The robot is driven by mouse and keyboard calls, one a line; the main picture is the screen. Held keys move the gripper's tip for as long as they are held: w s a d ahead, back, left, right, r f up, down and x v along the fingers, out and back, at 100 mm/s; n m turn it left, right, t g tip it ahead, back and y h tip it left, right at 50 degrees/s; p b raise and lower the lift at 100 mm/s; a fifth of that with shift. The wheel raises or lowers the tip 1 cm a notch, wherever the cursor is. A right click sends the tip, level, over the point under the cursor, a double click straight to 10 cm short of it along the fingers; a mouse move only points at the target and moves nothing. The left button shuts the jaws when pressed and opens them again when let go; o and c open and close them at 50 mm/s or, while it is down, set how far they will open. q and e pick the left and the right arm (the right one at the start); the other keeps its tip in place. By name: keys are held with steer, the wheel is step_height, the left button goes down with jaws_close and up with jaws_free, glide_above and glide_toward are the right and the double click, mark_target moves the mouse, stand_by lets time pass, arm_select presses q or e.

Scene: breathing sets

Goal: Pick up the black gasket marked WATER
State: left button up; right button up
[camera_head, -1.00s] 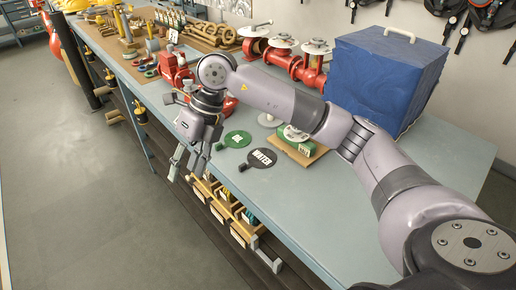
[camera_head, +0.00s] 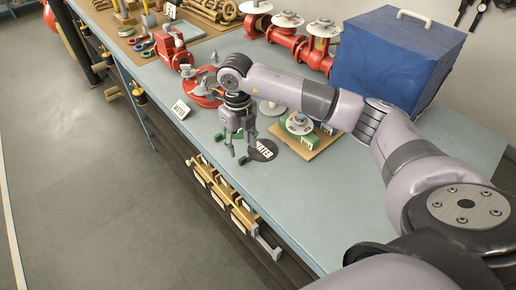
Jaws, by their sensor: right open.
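The black gasket marked WATER (camera_head: 265,149) lies flat on the blue-grey bench top (camera_head: 300,220); its white lettering shows. My right gripper (camera_head: 238,155) points down just left of it, with its fingers apart and empty. The gripper partly covers the gasket's left side, and I cannot tell whether a fingertip touches it. A green gasket (camera_head: 220,137) lies behind the gripper and is mostly hidden by it. My left gripper is not in view.
A board (camera_head: 313,149) with a green-bodied valve stands right of the gasket. A white WATER card (camera_head: 181,110) and red flanged pipework (camera_head: 290,42) stand farther back. A blue covered box (camera_head: 400,60) is at the back right.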

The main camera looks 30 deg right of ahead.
mark_target(242, 158)
steer(key=shift+f, duration=0.2)
steer(key=shift+a+f+p, duration=0.1)
steer(key=shift+f+p, duration=0.1)
steer(key=shift+p, duration=0.1)
steer(key=f+p, duration=0.1)
steer(key=f, duration=0.1)
steer(key=f+p, duration=0.1)
steer(key=f, duration=0.1)
steer(key=shift+w+d+f+p, duration=0.15)
steer(key=shift+d+f+p, duration=0.05)
steer(key=shift+f+p, duration=0.1)
steer(key=shift+f, duration=0.15)
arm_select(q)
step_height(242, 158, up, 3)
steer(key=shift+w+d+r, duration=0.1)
arm_select(e)
steer(key=shift+c, duration=0.5)
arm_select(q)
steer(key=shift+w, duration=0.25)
arm_select(e)
jaws_close()
